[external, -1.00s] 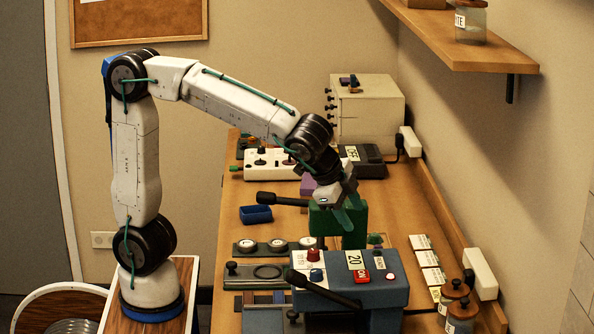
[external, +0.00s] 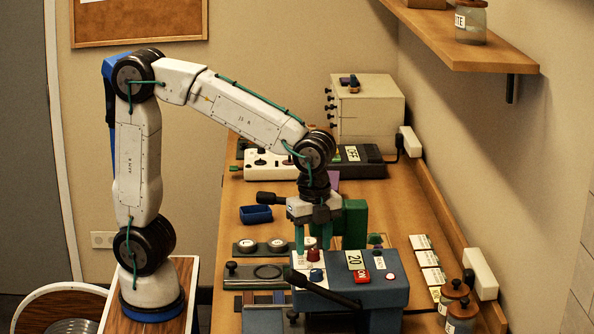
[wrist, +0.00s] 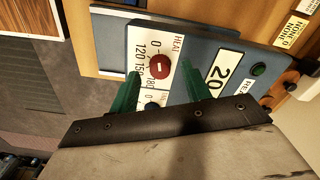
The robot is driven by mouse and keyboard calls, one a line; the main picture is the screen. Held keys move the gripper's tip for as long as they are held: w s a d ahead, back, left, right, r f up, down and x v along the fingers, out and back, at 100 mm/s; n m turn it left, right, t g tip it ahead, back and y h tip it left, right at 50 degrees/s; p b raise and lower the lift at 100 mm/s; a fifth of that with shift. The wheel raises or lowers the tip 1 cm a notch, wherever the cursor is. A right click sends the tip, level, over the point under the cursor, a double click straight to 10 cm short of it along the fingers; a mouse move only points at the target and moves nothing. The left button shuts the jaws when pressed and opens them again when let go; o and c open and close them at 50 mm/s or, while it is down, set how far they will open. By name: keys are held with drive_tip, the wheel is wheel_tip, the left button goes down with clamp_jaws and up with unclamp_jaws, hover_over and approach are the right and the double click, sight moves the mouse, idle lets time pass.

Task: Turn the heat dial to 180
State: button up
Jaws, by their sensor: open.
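The red heat dial (wrist: 158,66) sits on a white scale plate (wrist: 143,48) marked 0, 120, 150 and 180, on a blue-grey press (external: 385,295). A short white mark shows on the dial; I cannot tell which number it points to. In the external view the dial (external: 315,256) is near the press's left end. My gripper (external: 312,243) points down over it, open. In the wrist view the green fingers of my gripper (wrist: 160,72) are on either side of the dial; contact is not clear. A display (wrist: 222,72) reads 20.
A dark blue knob (wrist: 151,105) is close to the dial. A long black handle (external: 325,291) sticks out from the press. A green block-shaped device (external: 354,222) stands just behind my gripper. Jars (external: 460,310) stand at the right edge.

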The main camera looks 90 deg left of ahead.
drive_tip(key=shift+f, duration=0.7)
drive_tip(key=c, duration=1)
